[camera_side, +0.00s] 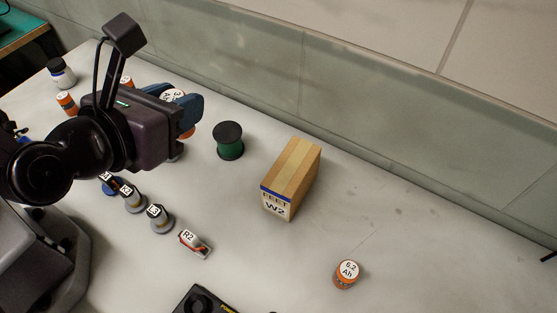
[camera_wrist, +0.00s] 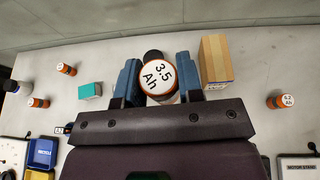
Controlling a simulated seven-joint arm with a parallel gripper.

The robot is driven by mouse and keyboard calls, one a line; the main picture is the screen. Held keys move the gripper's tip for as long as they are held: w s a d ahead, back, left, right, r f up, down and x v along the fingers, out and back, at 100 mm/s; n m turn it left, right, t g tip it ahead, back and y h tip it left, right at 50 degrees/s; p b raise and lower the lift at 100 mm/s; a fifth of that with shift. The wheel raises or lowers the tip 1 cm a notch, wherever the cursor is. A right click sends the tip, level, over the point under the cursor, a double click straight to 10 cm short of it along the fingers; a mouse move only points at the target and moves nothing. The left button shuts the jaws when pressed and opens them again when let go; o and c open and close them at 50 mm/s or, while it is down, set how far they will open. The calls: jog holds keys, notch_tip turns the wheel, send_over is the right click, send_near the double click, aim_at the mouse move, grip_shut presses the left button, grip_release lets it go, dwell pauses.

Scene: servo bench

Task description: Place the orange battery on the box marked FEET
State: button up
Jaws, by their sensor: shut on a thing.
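My gripper (camera_side: 182,104), with blue fingers, is shut on an orange battery (camera_wrist: 159,76) with a white top reading 3.5 Ah. In the side view the fingers mostly hide this battery (camera_side: 173,95). The wrist view shows my gripper (camera_wrist: 158,84) with one finger on each side of it. The box marked FEET (camera_side: 291,180) is a tan carton with a blue stripe and a W2 label, upright on the bench, to the right of my gripper. It also shows in the wrist view (camera_wrist: 216,62), right of the fingers; its marking is not visible there.
A green spool with black ends (camera_side: 229,141) stands between my gripper and the box. A 6.2 Ah orange battery (camera_side: 346,274) stands at front right. A teal block (camera_wrist: 90,90) is left. The bench right of the box is clear.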

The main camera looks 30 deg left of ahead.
jog(key=d+m+h, duration=0.2)
send_over(293, 164)
jog(key=f, duration=0.9)
jog(key=shift+s+a+f, duration=0.1)
jog(key=shift+s+a, duration=0.1)
jog(key=shift+s, duration=0.15)
jog(key=shift+w+d+f, duration=0.1)
jog(key=shift+w+f, duration=0.05)
jog(key=shift+f, duration=0.05)
jog(key=shift+w+d+f, duration=0.1)
jog(key=shift+w+f, duration=0.05)
jog(key=shift+f, duration=1.55)
jog(key=shift+f, duration=0.2)
jog(key=o, duration=1)
jog(key=shift+c, duration=0.2)
